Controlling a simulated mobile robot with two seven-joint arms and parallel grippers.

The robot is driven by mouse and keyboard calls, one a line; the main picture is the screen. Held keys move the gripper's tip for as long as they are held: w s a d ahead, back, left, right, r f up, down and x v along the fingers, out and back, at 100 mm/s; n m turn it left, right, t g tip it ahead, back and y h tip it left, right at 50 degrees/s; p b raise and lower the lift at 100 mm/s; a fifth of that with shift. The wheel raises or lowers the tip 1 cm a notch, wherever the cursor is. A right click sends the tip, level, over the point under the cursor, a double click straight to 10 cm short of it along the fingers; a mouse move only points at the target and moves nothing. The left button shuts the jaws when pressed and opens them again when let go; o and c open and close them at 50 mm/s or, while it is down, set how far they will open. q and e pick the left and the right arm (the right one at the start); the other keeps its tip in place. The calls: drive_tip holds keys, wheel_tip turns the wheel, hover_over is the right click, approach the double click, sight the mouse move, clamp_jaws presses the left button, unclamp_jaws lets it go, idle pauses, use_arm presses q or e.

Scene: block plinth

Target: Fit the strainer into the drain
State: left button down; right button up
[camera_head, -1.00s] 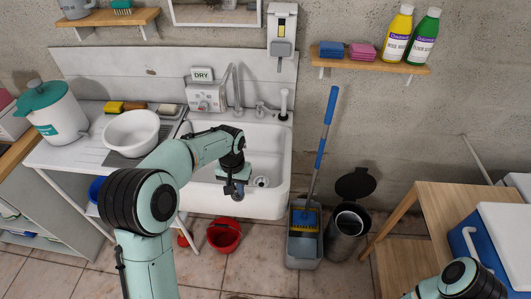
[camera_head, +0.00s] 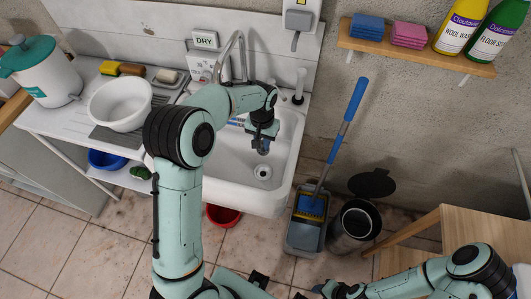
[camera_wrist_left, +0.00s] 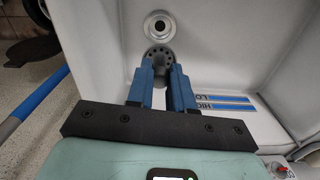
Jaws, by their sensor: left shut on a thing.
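The strainer (camera_wrist_left: 158,56) is a round grey disc with a ring of holes, held at the tips of my left gripper (camera_wrist_left: 160,78). In the head view my left gripper (camera_head: 263,147) is shut and hangs over the white sink basin (camera_head: 284,150). The drain (camera_head: 262,171) is a round metal ring with a dark centre in the basin floor. In the wrist view the drain (camera_wrist_left: 157,25) lies just beyond the strainer, not covered by it. My right gripper (camera_head: 330,288) is low at the bottom edge, and its jaws are unclear.
A faucet (camera_head: 233,55) and a white-handled tool (camera_head: 299,86) stand at the sink's back. A white bowl (camera_head: 120,104) sits left on the drainboard. A blue-handled mop (camera_head: 346,115) and an open bin (camera_head: 353,226) stand right of the sink.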

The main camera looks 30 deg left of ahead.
sight(260, 153)
use_arm(q)
drive_tip(key=f, duration=0.1)
drive_tip(key=s+f+b, duration=0.1)
drive_tip(key=f, duration=0.3)
drive_tip(key=shift+s+f+b, duration=0.15)
drive_tip(key=shift+s+b, duration=0.1)
drive_tip(key=shift+b, duration=0.1)
drive_tip(key=f, duration=0.1)
drive_tip(key=w+f+b, duration=0.1)
drive_tip(key=f, duration=0.1)
drive_tip(key=shift+f+b, duration=1.75)
drive_tip(key=shift+f, duration=0.95)
use_arm(e)
drive_tip(key=s+f, duration=0.4)
drive_tip(key=f, duration=0.3)
drive_tip(key=shift+f+g, duration=0.3)
drive_tip(key=shift+f, duration=0.05)
drive_tip(key=shift+r, duration=0.1)
use_arm(q)
drive_tip(key=shift+f+b, duration=0.7)
drive_tip(key=shift+f, duration=0.65)
use_arm(e)
drive_tip(key=shift+s+f, duration=0.25)
drive_tip(key=shift+f, duration=0.6)
use_arm(q)
drive_tip(key=shift+c, duration=2.3)
unclamp_jaws()
